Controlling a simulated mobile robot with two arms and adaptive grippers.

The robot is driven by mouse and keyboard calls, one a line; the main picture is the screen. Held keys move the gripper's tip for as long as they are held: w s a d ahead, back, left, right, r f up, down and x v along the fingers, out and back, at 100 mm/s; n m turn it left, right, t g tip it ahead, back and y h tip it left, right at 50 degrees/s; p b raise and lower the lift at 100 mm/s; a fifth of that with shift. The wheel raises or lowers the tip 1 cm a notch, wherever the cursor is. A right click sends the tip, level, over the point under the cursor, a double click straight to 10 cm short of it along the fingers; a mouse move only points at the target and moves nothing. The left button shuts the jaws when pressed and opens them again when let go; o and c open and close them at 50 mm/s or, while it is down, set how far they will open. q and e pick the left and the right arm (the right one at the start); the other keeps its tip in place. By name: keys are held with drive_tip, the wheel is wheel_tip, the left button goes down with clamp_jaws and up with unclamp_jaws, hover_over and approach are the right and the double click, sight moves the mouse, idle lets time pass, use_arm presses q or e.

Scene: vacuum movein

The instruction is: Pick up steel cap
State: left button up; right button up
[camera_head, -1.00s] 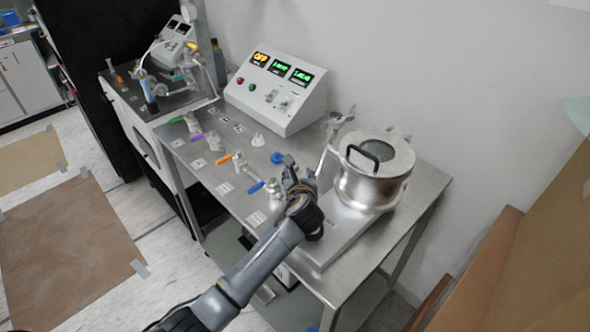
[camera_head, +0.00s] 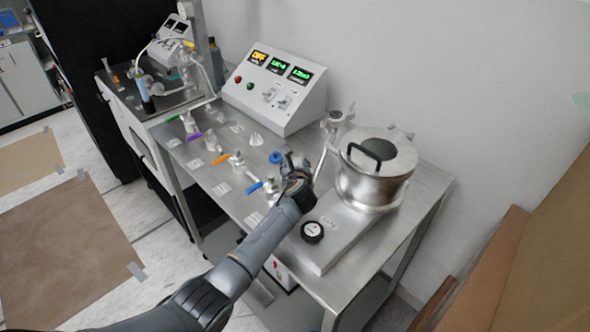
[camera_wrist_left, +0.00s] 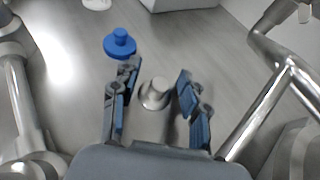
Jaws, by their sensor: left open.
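The steel cap (camera_wrist_left: 155,93) is a small round metal piece with a wider base, standing on the steel table between the fingers of my left gripper (camera_wrist_left: 157,80) in the left wrist view. The two blue-padded fingers are apart, one on each side, with a visible gap to it. My right gripper is not in view.
A blue cap (camera_wrist_left: 120,43) stands just beyond the left finger. A slanted steel pipe (camera_wrist_left: 262,105) runs close on the right. The steel pot (camera_head: 374,185), the control box (camera_head: 278,92) and a blue-handled valve (camera_head: 254,187) stand around the gripper.

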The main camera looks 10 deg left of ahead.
use_arm(q)
drive_tip(key=shift+r, duration=0.1)
clamp_jaws()
